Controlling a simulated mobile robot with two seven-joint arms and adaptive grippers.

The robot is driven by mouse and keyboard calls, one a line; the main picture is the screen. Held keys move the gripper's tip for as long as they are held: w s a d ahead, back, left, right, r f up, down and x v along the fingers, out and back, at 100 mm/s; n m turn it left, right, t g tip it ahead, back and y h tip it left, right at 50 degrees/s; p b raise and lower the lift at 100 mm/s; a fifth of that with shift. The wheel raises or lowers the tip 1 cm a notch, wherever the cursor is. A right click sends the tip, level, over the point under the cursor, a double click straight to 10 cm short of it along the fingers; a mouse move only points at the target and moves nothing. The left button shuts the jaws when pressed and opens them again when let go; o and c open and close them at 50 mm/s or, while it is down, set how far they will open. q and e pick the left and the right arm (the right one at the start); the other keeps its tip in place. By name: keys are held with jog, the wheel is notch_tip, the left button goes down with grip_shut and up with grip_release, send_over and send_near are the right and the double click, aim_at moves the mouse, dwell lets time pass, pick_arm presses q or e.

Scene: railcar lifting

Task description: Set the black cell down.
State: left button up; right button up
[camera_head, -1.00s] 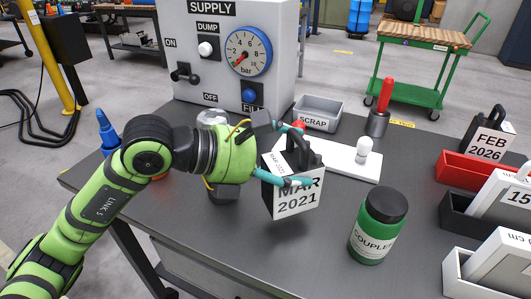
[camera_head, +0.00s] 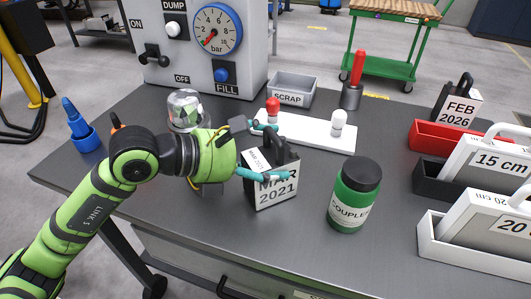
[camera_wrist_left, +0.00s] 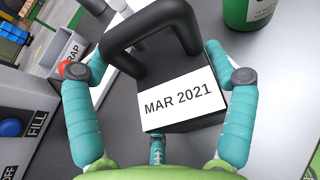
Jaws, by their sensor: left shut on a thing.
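The black cell (camera_head: 283,157) has a black handle and a white label reading MAR 2021. It stands roughly upright at the middle of the dark bench, and its base looks at or very near the bench top. I cannot tell for sure if it touches. My left gripper (camera_head: 262,151) is shut on the cell, its teal fingers on either side. In the left wrist view the cell (camera_wrist_left: 181,125) sits between the fingers, label facing the camera. My right gripper is not in view.
A green COUPLER jar (camera_head: 354,196) stands right of the cell. A white stand (camera_head: 305,130) with a red and a white knob and a grey SCRAP bin (camera_head: 291,92) are behind. Red (camera_head: 440,140), black and white trays line the right. Bare bench lies in front.

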pick_arm(q)
jog(key=shift+r, duration=0.2)
jog(key=o, duration=1.5)
jog(key=shift+f, duration=0.2)
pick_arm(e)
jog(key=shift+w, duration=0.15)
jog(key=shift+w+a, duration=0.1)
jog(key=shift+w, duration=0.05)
